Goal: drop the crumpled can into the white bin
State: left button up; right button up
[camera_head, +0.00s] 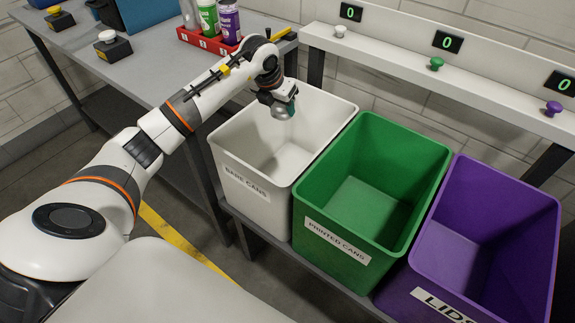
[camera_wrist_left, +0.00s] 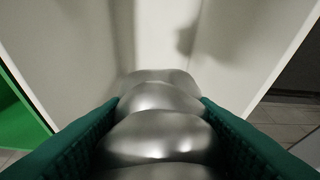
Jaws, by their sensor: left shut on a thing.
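The crumpled can (camera_wrist_left: 160,125) is silver and dented, and it fills the space between the green finger pads in the left wrist view. In the head view the can (camera_head: 281,112) hangs over the white bin (camera_head: 232,160), whose label reads BARE CANS. My left gripper (camera_head: 288,101) is shut on the can, inside the outline of the bin's opening. The white bin looks empty, and its inner walls (camera_wrist_left: 215,50) surround the can in the wrist view. My right gripper is not in view.
A green bin (camera_head: 318,205) labelled PRINTED CANS and a purple bin (camera_head: 440,255) labelled LIDS stand to the right. Behind them is a shelf (camera_head: 390,52) with coloured buttons and counters showing 0.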

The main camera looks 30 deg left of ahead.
pick_arm(q)
jog(key=o, duration=1)
jog(key=shift+o, duration=0.2)
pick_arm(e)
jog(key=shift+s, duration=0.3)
pick_arm(q)
jog(key=v, duration=1.2)
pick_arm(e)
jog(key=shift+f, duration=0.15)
pick_arm(q)
jog(key=shift+s, duration=0.1)
